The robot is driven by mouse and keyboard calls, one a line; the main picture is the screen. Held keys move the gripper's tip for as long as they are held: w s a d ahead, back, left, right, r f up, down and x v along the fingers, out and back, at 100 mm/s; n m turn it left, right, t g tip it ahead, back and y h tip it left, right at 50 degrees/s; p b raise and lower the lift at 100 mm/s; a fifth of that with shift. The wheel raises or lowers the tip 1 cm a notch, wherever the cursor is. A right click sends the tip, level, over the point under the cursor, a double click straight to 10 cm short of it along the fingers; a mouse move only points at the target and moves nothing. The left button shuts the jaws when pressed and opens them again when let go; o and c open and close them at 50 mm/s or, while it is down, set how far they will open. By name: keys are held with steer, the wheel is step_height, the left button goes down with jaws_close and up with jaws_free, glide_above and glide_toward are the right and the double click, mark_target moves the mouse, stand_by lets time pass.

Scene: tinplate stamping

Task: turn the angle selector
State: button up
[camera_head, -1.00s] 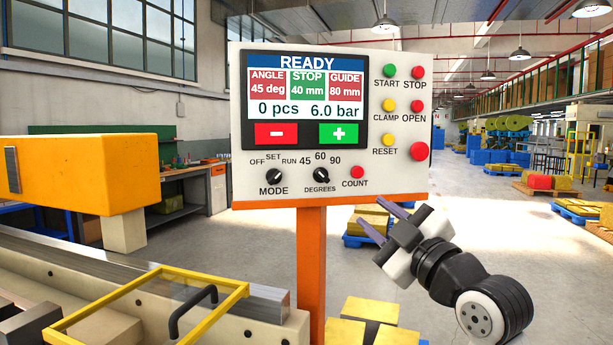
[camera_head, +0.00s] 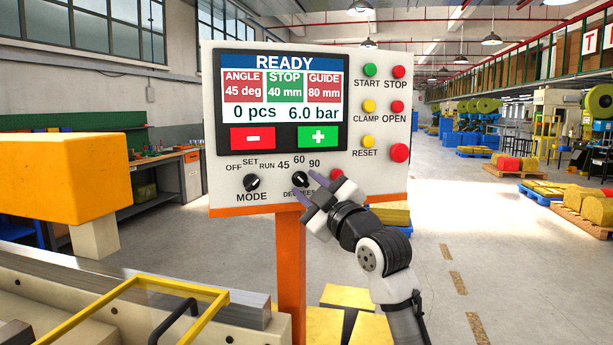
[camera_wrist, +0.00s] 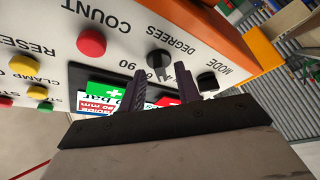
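The angle selector (camera_head: 300,179) is a small black knob marked DEGREES, with 45, 60 and 90 around it, low on the control panel (camera_head: 390,180). I cannot tell its setting from the pointer; the screen (camera_head: 282,102) reads ANGLE 45 deg. My gripper (camera_head: 306,185) is open and empty, its two dark fingers apart, close to the selector. In the wrist view the selector (camera_wrist: 159,60) shows beyond and between my fingertips (camera_wrist: 163,82), with no visible contact. My gripper partly covers the DEGREES label and the red COUNT button (camera_head: 337,175) in the head view.
The black MODE knob (camera_head: 252,183) sits left of the selector. START (camera_head: 370,70), STOP, CLAMP, OPEN and RESET buttons line the panel's right side. An orange post (camera_head: 290,270) holds the panel. A yellow-framed guard (camera_head: 215,300) stands at lower left.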

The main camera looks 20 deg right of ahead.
steer(key=shift+w+a+r, duration=0.15)
steer(key=shift+w+r, duration=0.05)
steer(key=shift+w, duration=0.45)
steer(key=c, duration=0.6)
steer(key=shift+f, duration=0.1)
steer(key=m+h, duration=0.2)
steer(key=m, duration=0.2)
steer(key=m+t+h, duration=0.1)
steer(key=m, duration=0.3)
steer(key=m+h, duration=0.2)
steer(key=m, duration=0.2)
steer(key=shift+a+t+h, duration=0.25)
steer(key=shift+t+h, duration=0.05)
steer(key=shift+m, duration=0.4)
